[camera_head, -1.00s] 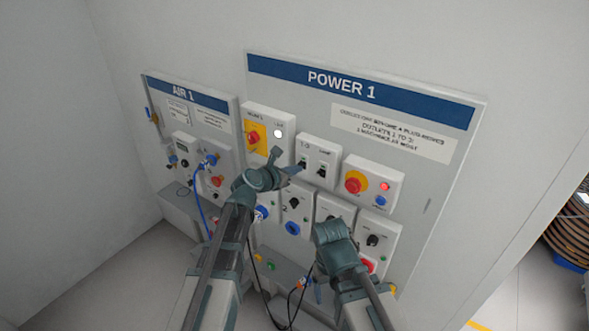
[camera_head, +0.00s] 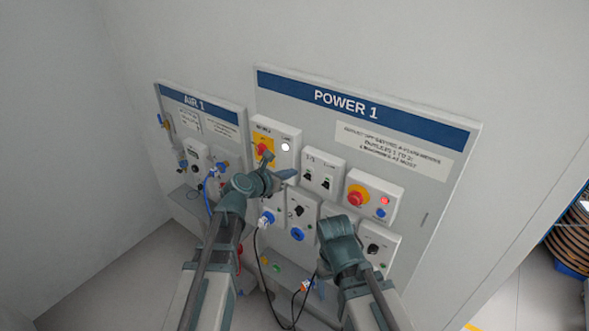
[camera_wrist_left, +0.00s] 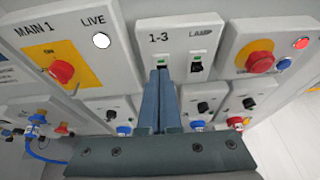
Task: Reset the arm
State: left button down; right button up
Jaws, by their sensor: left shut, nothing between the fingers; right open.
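The POWER 1 panel (camera_head: 440,170) is on the wall, carrying a 1-3/LAMP switch box (camera_head: 323,170). In the left wrist view, the 1-3 switch (camera_wrist_left: 162,62) and the LAMP switch (camera_wrist_left: 197,66) each show a green mark. My left gripper (camera_head: 285,174) is shut and empty; in the left wrist view its fingers (camera_wrist_left: 160,78) point at the 1-3 switch and cover its lower part. I cannot tell whether they touch. My right gripper (camera_head: 338,232) is in front of the lower row of boxes; its fingertips are hidden behind its own body.
The MAIN 1 box with a red knob (camera_head: 262,150) and white LIVE lamp (camera_head: 285,147) is left of the switches. A red button on yellow (camera_head: 357,194) and a lit red lamp (camera_head: 384,200) are to the right. The AIR 1 panel (camera_head: 228,112) and hanging cables are at left.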

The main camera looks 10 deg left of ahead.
pick_arm(q)
jog(key=s+d+f+m+g+y+b, duration=0.1)
jog(key=s+d+f+m+g+b, duration=0.3)
jog(key=s+f+m+b, duration=0.5)
jog(key=s+d+f+m+g+b, duration=0.4)
jog(key=f+m, duration=0.4)
jog(key=f, duration=0.4)
jog(key=s+a+f+m+g+y+b, duration=0.2)
jog(key=s+f+m+y+b, duration=0.1)
jog(key=s+f+m+b, duration=0.2)
jog(key=s+a+f+m+g+y+b, duration=0.2)
jog(key=s+a+f+m+y+b, duration=0.1)
jog(key=s+f+m, duration=0.7)
jog(key=shift+s+m+y+b, duration=0.3)
jog(key=shift+m+y+b, duration=0.45)
jog(key=shift+b, duration=0.3)
